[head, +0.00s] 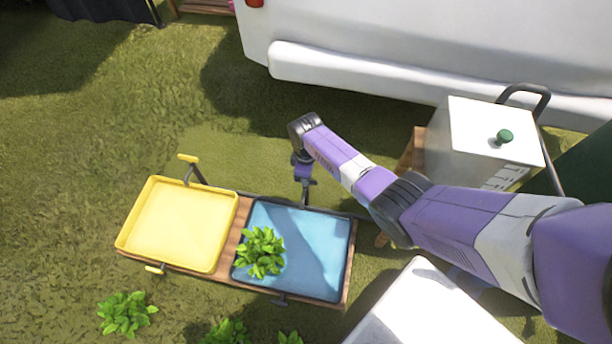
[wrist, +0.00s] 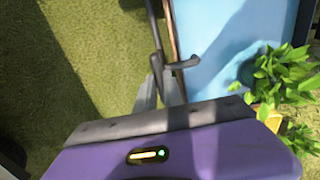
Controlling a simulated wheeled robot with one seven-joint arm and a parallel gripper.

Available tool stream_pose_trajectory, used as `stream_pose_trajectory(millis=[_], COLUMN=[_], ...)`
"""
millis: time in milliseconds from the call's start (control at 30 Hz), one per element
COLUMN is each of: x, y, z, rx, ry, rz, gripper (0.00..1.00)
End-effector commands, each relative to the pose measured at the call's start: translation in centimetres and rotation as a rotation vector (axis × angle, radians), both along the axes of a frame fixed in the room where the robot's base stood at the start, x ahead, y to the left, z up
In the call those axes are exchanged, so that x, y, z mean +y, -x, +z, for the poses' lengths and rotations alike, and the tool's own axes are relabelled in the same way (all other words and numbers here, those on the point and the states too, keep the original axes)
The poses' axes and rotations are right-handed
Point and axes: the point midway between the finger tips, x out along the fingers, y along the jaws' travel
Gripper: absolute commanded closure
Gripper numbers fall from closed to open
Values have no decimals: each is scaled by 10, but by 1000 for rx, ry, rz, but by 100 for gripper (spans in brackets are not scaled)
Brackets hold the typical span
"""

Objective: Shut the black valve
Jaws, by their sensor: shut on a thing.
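The black valve (wrist: 185,63) is a dark lever at the edge of the blue tray in the wrist view, with its handle sticking out over the tray's rim. In the head view its dark stem (head: 305,197) shows at the far edge of the blue tray (head: 325,245), just below my gripper (head: 304,180). In the wrist view my gripper's fingers (wrist: 164,88) are closed on the valve near its handle. The part between the fingers is partly hidden.
A yellow tray (head: 178,225) with yellow levers (head: 188,158) sits left of the blue tray on a wooden frame. A leafy plant (head: 260,252) stands on the blue tray. Another dark lever (head: 281,300) is at its near edge. A white box (head: 485,140) stands right.

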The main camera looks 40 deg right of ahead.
Motion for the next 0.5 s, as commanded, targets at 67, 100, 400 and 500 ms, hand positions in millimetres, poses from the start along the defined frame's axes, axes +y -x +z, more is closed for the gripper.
stream_pose_trajectory(millis=[67, 100, 400, 500], x=[2, 2, 1, 2], y=[1, 1, 0, 0], z=[-1, -1, -1, -1], rx=[2, 2, 2, 1], ry=[-3, -3, -2, -3], rz=[-8, -11, -14, -13], gripper=[100, 100, 100, 80])
